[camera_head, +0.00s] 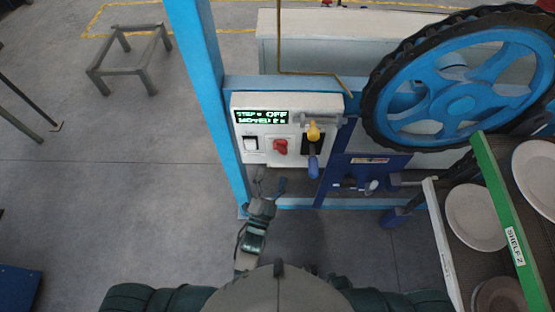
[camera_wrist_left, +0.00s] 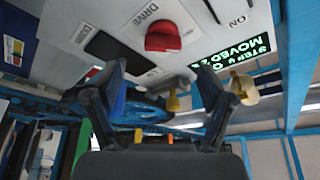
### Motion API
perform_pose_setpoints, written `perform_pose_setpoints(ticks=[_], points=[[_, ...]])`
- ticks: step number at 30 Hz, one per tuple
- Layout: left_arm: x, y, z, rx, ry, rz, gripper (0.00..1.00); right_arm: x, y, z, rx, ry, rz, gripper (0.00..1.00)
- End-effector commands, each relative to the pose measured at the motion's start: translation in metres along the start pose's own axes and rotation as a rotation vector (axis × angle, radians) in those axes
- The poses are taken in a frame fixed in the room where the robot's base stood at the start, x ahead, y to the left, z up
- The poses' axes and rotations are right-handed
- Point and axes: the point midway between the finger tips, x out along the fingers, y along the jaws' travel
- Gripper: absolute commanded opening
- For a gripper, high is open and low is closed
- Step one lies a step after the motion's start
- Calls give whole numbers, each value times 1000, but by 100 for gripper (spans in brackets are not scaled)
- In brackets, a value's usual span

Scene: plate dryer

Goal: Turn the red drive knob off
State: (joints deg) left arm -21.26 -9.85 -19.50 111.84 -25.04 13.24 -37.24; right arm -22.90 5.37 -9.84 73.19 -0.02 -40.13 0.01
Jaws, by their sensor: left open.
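In the left wrist view the knob (camera_wrist_left: 163,38) is near the top centre, beside the printed word DRIVE. My left gripper (camera_head: 270,180) is just below the panel, its fingers spread and empty. In the wrist view its fingers (camera_wrist_left: 162,80) are apart, with the knob beyond them and untouched. The knob's exact turn angle is hard to tell. My right gripper is out of view.
A yellow-tipped lever (camera_head: 313,131) and a blue handle (camera_head: 313,165) stick out just right of the knob. A switch (camera_head: 250,144) is to its left. A blue post (camera_head: 207,80) stands left of the panel. A large blue wheel (camera_head: 460,100) and plate shelves (camera_head: 510,225) are right.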

Motion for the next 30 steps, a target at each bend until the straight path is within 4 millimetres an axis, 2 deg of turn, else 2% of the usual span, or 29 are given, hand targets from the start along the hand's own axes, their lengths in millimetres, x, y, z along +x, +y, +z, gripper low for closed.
perform_pose_setpoints(ticks=[3,7,26,29,30], points=[[-21,1,1,0,-2,2,81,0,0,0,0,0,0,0],[-32,1,1,1,-2,2,81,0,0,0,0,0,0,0],[-35,1,1,-1,-2,2,81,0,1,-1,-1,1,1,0],[-38,11,12,-21,-32,33,81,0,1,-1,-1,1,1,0],[-41,20,23,-39,-61,60,81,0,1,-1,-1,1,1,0]])
